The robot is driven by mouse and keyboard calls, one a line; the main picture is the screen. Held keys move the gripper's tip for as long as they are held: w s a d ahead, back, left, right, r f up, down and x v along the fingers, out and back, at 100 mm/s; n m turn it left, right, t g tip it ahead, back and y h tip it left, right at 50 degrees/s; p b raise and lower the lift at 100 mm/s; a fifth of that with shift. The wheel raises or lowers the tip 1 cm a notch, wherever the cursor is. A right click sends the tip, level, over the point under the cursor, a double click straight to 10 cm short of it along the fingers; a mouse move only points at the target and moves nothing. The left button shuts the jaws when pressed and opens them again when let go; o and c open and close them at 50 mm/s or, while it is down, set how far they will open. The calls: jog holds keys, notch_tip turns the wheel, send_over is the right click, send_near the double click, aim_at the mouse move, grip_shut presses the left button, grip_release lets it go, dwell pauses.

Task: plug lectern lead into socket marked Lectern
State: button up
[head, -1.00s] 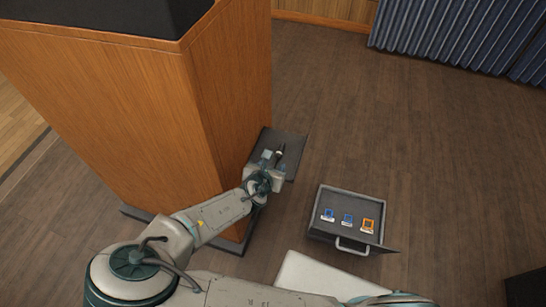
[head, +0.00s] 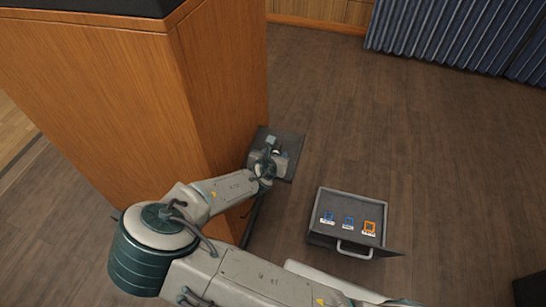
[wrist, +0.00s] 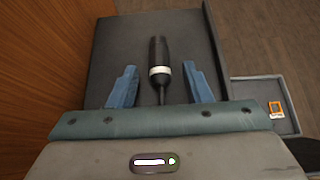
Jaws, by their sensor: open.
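The lectern lead (wrist: 159,62) shows in the wrist view as a black plug body with a white band and a thin dark cable, lying over the dark shelf. My gripper (wrist: 160,67) is open, with one blue finger on each side of the lead and a gap on both sides. In the head view my gripper (head: 269,156) is over the shelf and hides much of the lead. The floor box (head: 323,202) stands to the right, holding two blue sockets (head: 348,222) and one orange socket (head: 370,227). Their labels are too small to read.
The dark shelf (head: 287,168) sits at the foot of the wooden lectern (head: 225,95), whose side wall is close to my arm. The floor box has a handle (head: 352,248) and a flap at its front right. Wooden floor between shelf and box is clear.

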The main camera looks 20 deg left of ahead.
grip_shut()
jog(key=shift+r+p, duration=2.45)
jog(key=shift+r, duration=0.05)
